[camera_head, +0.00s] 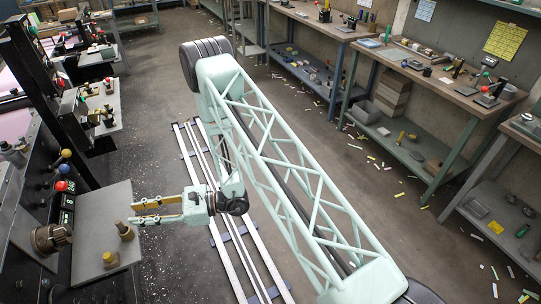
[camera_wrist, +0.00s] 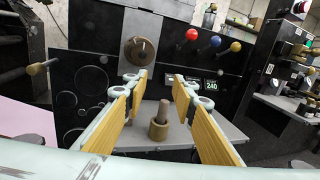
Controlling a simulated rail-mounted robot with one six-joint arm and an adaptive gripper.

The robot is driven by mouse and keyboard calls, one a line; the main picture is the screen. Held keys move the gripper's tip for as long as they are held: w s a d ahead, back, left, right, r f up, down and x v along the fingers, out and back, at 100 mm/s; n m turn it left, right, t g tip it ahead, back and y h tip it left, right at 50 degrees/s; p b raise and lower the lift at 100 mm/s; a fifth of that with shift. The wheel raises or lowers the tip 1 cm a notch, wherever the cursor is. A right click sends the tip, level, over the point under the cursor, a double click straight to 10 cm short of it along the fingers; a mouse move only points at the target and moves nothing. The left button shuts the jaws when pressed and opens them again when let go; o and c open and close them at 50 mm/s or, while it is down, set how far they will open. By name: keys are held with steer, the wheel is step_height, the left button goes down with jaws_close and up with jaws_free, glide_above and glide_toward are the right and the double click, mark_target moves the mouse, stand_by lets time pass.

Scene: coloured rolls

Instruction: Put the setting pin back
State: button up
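My gripper (camera_head: 134,212) is open and empty, its two wood-coloured finger pads apart and pointing left over the grey shelf (camera_head: 92,218) of a dark machine. A brass-coloured pin standing in or on a wider round collar (camera_head: 125,232) is on that shelf, just below the fingers in the head view. In the wrist view the pin (camera_wrist: 164,108) and its collar (camera_wrist: 158,130) show between the fingers, apart from them and farther off. I cannot tell whether this is the setting pin. A second brass-coloured piece (camera_head: 110,259) stands nearer the shelf's front edge.
The machine's panel carries a large brown knob (camera_wrist: 139,50), red (camera_wrist: 191,35), blue (camera_wrist: 215,41) and yellow (camera_wrist: 235,46) ball levers, and a display (camera_wrist: 211,85) reading 240. Workbenches (camera_head: 430,75) line the right wall. Coloured scraps litter the floor.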

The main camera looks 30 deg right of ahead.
steer(key=s+d+r+n+g+h, duration=0.1)
steer(key=s+r+n+g+h, duration=0.2)
steer(key=s+r, duration=0.6)
steer(key=s+d+r+n+g, duration=0.2)
steer(key=s+r+n+g, duration=0.25)
steer(key=r, duration=0.75)
steer(key=s+d+r+n+g+h, duration=0.1)
steer(key=s+r+n+g+h, duration=0.15)
steer(key=s+r+n, duration=0.6)
steer(key=s+d+r+n+t+h, duration=0.1)
steer(key=s+d+r+t+h, duration=0.2)
steer(key=d, duration=0.7)
steer(key=s+d+r+n+t+h, duration=0.2)
steer(key=s+d+r+t+h, duration=0.1)
steer(key=s+d+r+h, duration=0.2)
steer(key=s+d+r+n+t+h, duration=0.1)
steer(key=s+d+r+t+h, duration=0.2)
steer(key=s+d+r, duration=0.4)
steer(key=shift+s+d+r+h, duration=0.5)
steer(key=shift+s+d, duration=1.55)
steer(key=shift+d, duration=2.7)
steer(key=shift+f, duration=0.1)
